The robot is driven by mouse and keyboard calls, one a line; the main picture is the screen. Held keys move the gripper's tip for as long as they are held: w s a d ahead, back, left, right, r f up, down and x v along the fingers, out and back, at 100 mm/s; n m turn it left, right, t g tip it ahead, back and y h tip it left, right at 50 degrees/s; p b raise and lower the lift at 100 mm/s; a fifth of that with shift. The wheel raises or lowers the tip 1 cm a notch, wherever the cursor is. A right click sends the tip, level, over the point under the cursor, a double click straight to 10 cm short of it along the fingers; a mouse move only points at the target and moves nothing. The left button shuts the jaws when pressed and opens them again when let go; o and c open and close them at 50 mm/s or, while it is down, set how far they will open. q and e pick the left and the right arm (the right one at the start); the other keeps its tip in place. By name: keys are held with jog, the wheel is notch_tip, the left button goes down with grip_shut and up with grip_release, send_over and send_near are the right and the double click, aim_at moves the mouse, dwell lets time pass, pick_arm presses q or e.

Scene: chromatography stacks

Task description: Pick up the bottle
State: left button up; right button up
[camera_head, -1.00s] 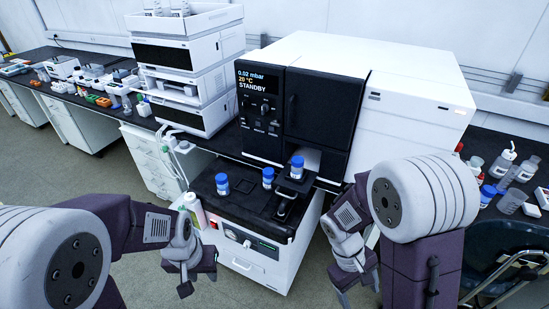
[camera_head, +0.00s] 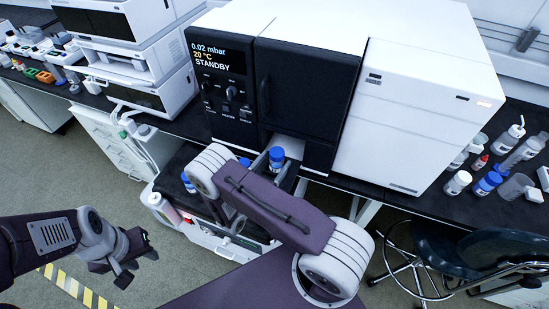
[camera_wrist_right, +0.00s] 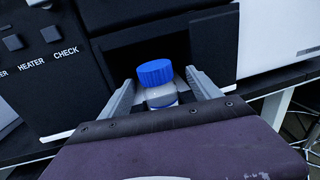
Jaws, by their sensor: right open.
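A bottle with a blue cap and pale body (camera_head: 277,155) stands upright in front of the dark opening of the black oven-like unit. The right wrist view shows it too (camera_wrist_right: 158,85), near the tips of my right gripper (camera_wrist_right: 160,88). That gripper is open, with one finger on each side of the bottle and a visible gap on both sides. In the head view my right gripper (camera_head: 272,168) reaches in beside the bottle; my arm hides part of the surface below. My left gripper (camera_head: 125,268) hangs at lower left, away from the bottles; its jaw state is unclear.
Two more blue-capped bottles stand to the left, one (camera_head: 188,181) on the black worktop and one (camera_head: 245,162) partly hidden by my arm. A white and pink bottle (camera_head: 165,208) is at the cart's left side. A chair (camera_head: 465,262) stands at right.

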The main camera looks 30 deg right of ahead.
aim_at(281, 148)
jog(key=shift+w+d, duration=0.25)
jog(key=shift+d, duration=0.15)
jog(key=p+x, duration=0.1)
jog(key=x, duration=0.3)
jog(key=shift+w, duration=0.2)
jog(key=shift+w+d, duration=0.25)
jog(key=shift+a, duration=0.1)
jog(key=c, duration=1.5)
jog(key=shift+r, duration=0.5)
jog(key=shift+c, duration=0.2)
jog(key=r+b+v, duration=0.2)
jog(key=v, duration=1.6)
jog(key=shift+r+b, duration=0.25)
jog(key=shift+b, duration=0.05)
